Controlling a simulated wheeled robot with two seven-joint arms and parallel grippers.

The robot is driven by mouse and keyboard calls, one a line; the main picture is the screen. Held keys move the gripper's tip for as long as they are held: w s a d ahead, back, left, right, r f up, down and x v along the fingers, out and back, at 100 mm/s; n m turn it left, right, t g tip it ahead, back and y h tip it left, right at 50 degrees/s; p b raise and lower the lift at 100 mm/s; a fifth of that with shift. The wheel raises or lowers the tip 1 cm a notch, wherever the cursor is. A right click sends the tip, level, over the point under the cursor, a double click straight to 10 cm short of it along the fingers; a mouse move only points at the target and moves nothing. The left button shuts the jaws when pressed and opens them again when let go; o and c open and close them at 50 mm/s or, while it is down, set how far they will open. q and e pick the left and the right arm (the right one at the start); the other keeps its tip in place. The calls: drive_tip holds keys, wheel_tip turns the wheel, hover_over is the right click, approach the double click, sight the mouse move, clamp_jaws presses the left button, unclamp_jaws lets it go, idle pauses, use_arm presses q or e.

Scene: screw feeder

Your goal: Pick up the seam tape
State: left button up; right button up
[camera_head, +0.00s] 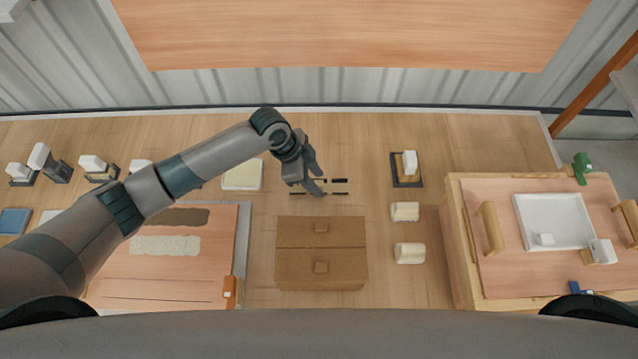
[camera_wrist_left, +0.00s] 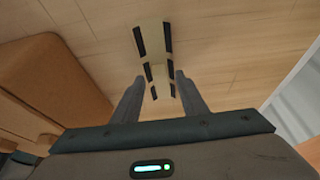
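Pale flat strips with dark ends, which I take to be the seam tape, lie on the wooden floor; they show in the left wrist view (camera_wrist_left: 154,40) and, partly covered, in the head view (camera_head: 339,181). My left gripper (camera_head: 317,178) is over them in the head view. In the left wrist view my left gripper (camera_wrist_left: 159,78) has its two fingers apart, with the near end of the strips showing between them. Nothing is held. I cannot tell the height of the fingers above the strips. My right gripper is out of view.
A brown box (camera_head: 321,263) stands just below the strips in the head view. Two cream rolls (camera_head: 405,211) (camera_head: 409,253) and a dark-based brush-like tool (camera_head: 408,166) lie to the right. A wooden bench (camera_head: 463,240) stands farther right. Floor between is clear.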

use_arm(q)
drive_tip(key=shift+d+f, duration=0.1)
drive_tip(key=shift+f, duration=0.1)
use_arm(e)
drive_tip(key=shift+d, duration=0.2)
use_arm(q)
clamp_jaws()
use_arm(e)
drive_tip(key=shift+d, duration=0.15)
use_arm(q)
drive_tip(key=shift+r, duration=0.1)
